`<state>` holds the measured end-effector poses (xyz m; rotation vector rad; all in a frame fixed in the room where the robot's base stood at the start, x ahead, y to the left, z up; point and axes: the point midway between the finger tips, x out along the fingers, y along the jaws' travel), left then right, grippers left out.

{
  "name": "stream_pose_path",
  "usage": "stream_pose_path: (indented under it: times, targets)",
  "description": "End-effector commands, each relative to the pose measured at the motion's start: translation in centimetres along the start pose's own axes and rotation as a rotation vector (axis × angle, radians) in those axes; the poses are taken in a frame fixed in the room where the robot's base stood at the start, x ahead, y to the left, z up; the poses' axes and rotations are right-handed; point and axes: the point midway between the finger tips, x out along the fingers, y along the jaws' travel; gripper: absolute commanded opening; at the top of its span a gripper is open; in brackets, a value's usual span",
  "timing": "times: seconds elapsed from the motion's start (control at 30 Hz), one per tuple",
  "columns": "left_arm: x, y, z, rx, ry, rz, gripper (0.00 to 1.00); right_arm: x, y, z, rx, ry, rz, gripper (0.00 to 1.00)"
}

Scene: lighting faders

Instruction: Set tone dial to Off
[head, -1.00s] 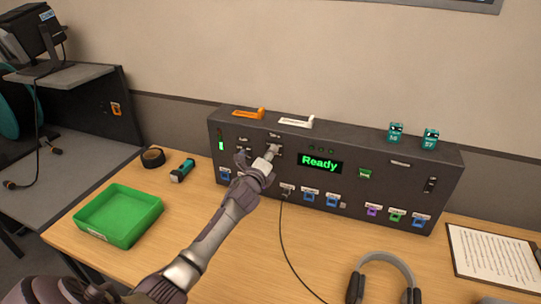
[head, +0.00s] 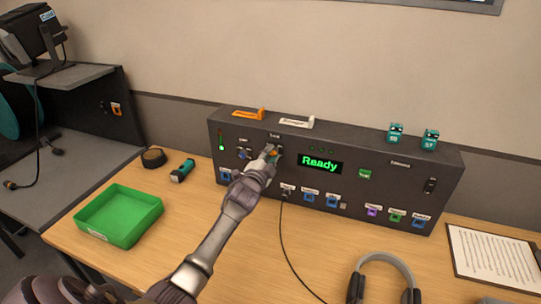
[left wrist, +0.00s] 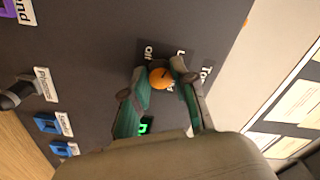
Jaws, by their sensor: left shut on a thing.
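The tone dial (left wrist: 161,78) is a round orange knob with a dark pointer mark on the dark panel. It sits between the two teal-padded fingers of my left gripper (left wrist: 163,88) in the left wrist view. The fingers are shut on it. Part of the label beside the dial reads "Off"; the other lettering around it is partly covered by the fingers. In the head view my left gripper (head: 268,155) is at the panel's upper left, under the tone label, and hides most of the dial. My right gripper is not in view.
The dark console (head: 390,185) carries a green "Ready" display (head: 320,164), a blue knob left of the gripper and a row of coloured sockets below. A cable hangs from the panel. A green tray (head: 118,216), a flashlight (head: 183,170) and headphones (head: 385,270) lie on the table.

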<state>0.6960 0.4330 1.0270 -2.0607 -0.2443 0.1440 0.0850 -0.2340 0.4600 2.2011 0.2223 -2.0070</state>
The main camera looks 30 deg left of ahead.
Motion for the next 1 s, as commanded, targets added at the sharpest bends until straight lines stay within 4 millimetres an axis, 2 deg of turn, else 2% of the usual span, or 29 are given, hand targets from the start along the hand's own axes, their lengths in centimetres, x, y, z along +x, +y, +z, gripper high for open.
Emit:
stream_pose_path:
  times: [0.7, 1.0]
  targets:
    - [0.0, 0.3, 0.0, -0.678, -0.003, 0.002, 0.0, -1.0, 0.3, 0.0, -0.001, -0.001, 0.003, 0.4]
    - [0.0, 0.4, 0.0, -0.912, -0.004, 0.003, 0.0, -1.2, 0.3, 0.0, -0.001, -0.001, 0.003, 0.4]
